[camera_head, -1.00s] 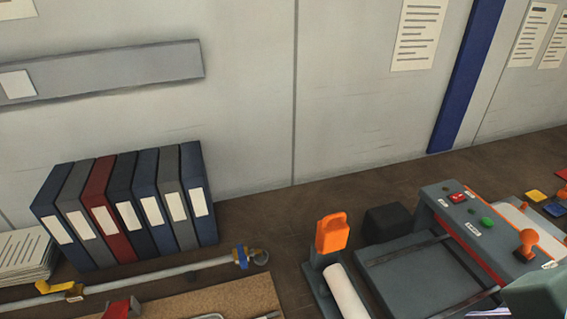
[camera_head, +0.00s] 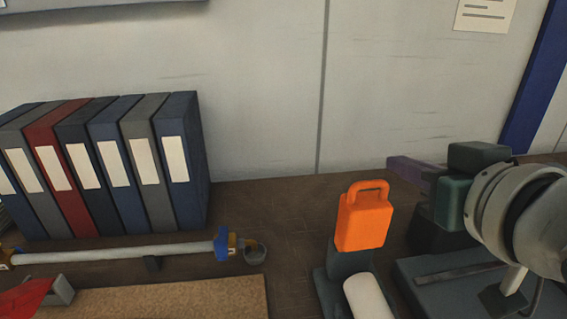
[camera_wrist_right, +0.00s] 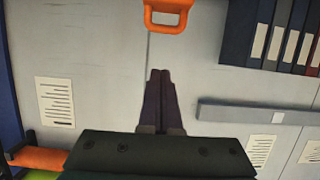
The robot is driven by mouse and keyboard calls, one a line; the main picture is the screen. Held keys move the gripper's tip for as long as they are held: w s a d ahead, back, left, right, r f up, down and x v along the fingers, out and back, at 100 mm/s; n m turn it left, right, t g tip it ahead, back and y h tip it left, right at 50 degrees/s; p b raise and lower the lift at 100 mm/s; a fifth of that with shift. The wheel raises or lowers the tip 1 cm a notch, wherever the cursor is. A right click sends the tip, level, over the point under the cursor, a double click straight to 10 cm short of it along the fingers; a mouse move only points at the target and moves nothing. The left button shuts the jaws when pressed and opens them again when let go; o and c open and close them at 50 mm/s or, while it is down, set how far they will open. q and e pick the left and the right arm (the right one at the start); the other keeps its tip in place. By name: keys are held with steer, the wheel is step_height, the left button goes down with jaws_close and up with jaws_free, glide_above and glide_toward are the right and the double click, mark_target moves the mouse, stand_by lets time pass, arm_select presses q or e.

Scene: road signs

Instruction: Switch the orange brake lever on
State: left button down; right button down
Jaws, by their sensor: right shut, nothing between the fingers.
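The orange brake lever (camera_head: 362,222) has a looped handle on top. It stands upright on a dark grey base (camera_head: 350,262), right of the middle in the head view. Its handle also shows at the top of the right wrist view (camera_wrist_right: 168,20). My right gripper (camera_head: 396,165) comes in from the right, with its fingers to the right of the lever's handle and apart from it. In the right wrist view the two dark fingers (camera_wrist_right: 160,78) are together and empty, pointing toward the handle side. My left gripper is not in view.
A white roll (camera_head: 368,298) lies in front of the lever. A grey machine (camera_head: 420,268) stands at the right, partly hidden by my arm. At the left are a row of binders (camera_head: 110,165), a white rod (camera_head: 120,255) and a brown board (camera_head: 175,300). The wall is behind.

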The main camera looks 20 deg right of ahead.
steer(key=shift+w, duration=0.15)
glide_above(369, 203)
steer(key=w, duration=0.3)
steer(key=f, duration=0.3)
steer(key=shift+w+d, duration=0.1)
steer(key=shift+d, duration=0.3)
steer(key=shift+f+p, duration=0.3)
steer(key=shift+f, duration=0.05)
steer(key=shift+s+a+f, duration=0.2)
steer(key=shift+s+f, duration=0.25)
steer(key=shift+s, duration=0.35)
steer(key=shift+s+a+f, duration=0.15)
steer(key=shift+s+f, duration=0.25)
steer(key=shift+s, duration=0.35)
